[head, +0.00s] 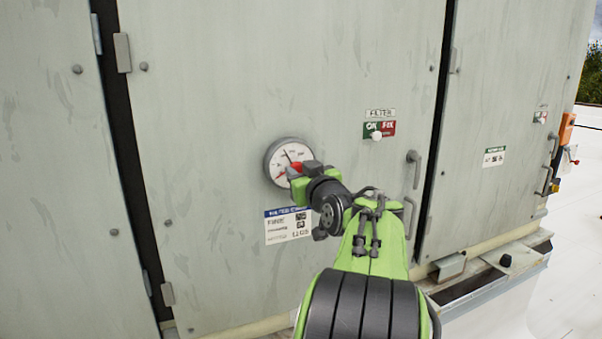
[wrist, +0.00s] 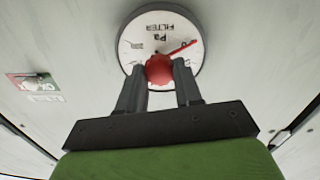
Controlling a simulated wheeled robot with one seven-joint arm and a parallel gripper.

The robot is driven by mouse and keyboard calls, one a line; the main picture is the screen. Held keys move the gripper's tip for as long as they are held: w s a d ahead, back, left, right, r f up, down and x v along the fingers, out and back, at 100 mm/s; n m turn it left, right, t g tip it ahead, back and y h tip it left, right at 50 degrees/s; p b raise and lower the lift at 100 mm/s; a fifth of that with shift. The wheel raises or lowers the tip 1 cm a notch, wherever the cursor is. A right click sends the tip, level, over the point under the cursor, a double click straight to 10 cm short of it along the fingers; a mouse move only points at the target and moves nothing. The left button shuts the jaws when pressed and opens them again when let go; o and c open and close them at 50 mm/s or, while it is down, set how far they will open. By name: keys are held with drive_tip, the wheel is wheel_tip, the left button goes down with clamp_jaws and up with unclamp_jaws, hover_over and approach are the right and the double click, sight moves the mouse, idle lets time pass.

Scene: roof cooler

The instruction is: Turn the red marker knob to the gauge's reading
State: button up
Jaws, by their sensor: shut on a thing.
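The round white gauge (head: 277,156) with a grey rim is on the pale cabinet panel. The red marker knob (head: 296,169) is at the gauge's centre, partly hidden by my gripper (head: 301,178) in the head view. In the wrist view the gauge (wrist: 130,52) appears upside down, reading "Pa" and "FILTER". My gripper (wrist: 160,75) is shut on the red knob (wrist: 158,68), one finger on each side. A red pointer (wrist: 183,47) runs from the knob toward the right in the wrist view. A thin dark needle (head: 287,156) points up and left in the head view.
A label (head: 288,226) is below the gauge. A green and red OK/FIX sign (head: 379,130) with a white knob (head: 376,137) is to the right, beside door handles (head: 414,168). The panel around the gauge is otherwise flat and clear.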

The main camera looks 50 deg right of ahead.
drive_tip(key=m, duration=0.4)
drive_tip(key=shift+p, duration=0.3)
drive_tip(key=m+p, duration=0.1)
drive_tip(key=m, duration=0.3)
drive_tip(key=shift+r+m, duration=0.1)
drive_tip(key=shift+m, duration=0.2)
drive_tip(key=m+p, duration=0.2)
drive_tip(key=m, duration=0.3)
drive_tip(key=shift+d+p, duration=0.1)
drive_tip(key=shift+p, duration=0.2)
drive_tip(key=shift+m+y+p, duration=0.4)
drive_tip(key=shift+m+p, duration=0.5)
drive_tip(key=shift+m, duration=1.3)
drive_tip(key=o, duration=1)
drive_tip(key=shift+o, duration=0.2)
